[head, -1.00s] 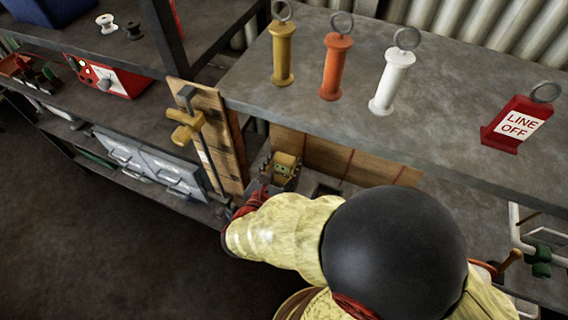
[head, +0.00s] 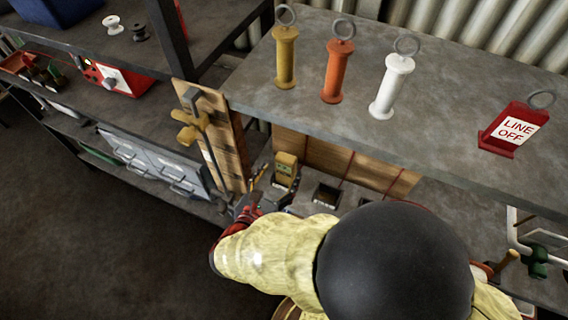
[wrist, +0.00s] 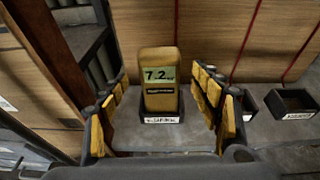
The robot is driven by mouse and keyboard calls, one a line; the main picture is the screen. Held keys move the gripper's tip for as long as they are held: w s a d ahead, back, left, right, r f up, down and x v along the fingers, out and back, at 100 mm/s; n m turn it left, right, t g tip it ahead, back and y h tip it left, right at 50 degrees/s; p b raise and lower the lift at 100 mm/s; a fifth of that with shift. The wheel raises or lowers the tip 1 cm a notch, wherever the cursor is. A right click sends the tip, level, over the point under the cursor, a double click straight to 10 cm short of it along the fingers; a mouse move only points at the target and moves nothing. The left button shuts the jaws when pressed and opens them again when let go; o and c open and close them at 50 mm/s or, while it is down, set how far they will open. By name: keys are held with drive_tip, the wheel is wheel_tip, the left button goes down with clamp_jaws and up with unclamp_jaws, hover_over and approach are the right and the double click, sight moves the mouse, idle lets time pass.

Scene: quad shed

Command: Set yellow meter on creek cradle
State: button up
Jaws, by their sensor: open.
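The yellow meter (wrist: 160,78) stands upright in a dark cradle (wrist: 162,119) with a white label, too blurred to read surely. Its display reads 7.2. The meter also shows in the head view (head: 286,166) on the lower shelf. My gripper (wrist: 160,88) is open, with one yellow-padded finger to each side of the meter in the wrist view and gaps between pads and meter. In the head view my gripper (head: 272,187) is low in front of the meter, partly hidden by my arm.
Other dark cradles (wrist: 295,103) sit to the right, before a wooden back panel (head: 345,160). A wooden post board (head: 225,140) stands close on the left. The upper shelf (head: 450,120) overhangs, holding several coloured handles and a red LINE OFF tag (head: 513,131).

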drive_tip(key=p+v, duration=0.1)
drive_tip(key=v, duration=0.5)
drive_tip(key=shift+s, duration=0.15)
idle(0.4)
